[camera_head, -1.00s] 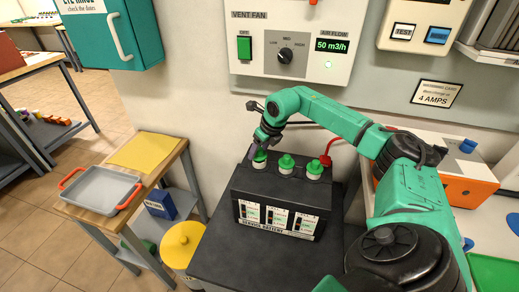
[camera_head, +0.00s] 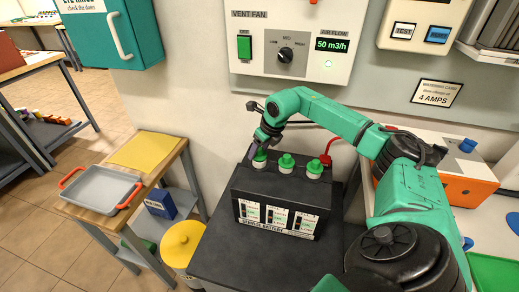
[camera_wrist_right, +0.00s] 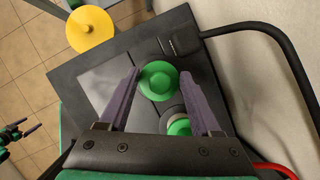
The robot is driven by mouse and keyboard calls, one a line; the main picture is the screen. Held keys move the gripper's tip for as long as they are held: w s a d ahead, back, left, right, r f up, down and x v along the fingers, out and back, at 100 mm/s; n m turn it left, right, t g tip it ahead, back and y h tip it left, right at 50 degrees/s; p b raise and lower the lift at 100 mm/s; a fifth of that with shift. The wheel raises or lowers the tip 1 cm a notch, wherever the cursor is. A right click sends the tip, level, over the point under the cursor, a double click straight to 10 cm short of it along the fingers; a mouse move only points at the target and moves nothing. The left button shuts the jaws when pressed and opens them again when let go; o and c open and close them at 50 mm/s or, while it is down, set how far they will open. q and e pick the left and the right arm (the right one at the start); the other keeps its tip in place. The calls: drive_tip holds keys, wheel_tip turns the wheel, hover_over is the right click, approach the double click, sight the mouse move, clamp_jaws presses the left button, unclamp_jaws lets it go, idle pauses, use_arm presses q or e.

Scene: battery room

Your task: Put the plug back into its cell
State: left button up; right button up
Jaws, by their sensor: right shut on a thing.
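The black battery (camera_head: 278,205) stands on a dark stand, with green plugs on its top. The middle plug (camera_head: 286,163) and the right plug (camera_head: 314,168) sit on pale cell necks. My right gripper (camera_head: 257,152) is over the left end of the battery top, shut on a green plug (camera_head: 260,159). In the right wrist view this plug (camera_wrist_right: 158,80) is between the fingers, at the left cell. I cannot tell whether it is seated or just above the neck. My left gripper (camera_wrist_right: 30,130) shows small at the left edge of the right wrist view, its fingers apart and empty.
A vent fan panel (camera_head: 290,40) is on the wall behind. A red cable (camera_head: 327,150) is by the right plug. On the left are a side table with a grey tray (camera_head: 100,187) and yellow cloth (camera_head: 145,152), and a yellow-lidded bin (camera_head: 183,243). An orange-white box (camera_head: 465,185) is at right.

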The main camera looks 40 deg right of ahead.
idle(0.4)
drive_tip(key=o, duration=1.4)
drive_tip(key=shift+r+p, duration=2.9)
drive_tip(key=shift+r, duration=0.65)
drive_tip(key=shift+f, duration=0.1)
clamp_jaws()
drive_tip(key=shift+f, duration=0.1)
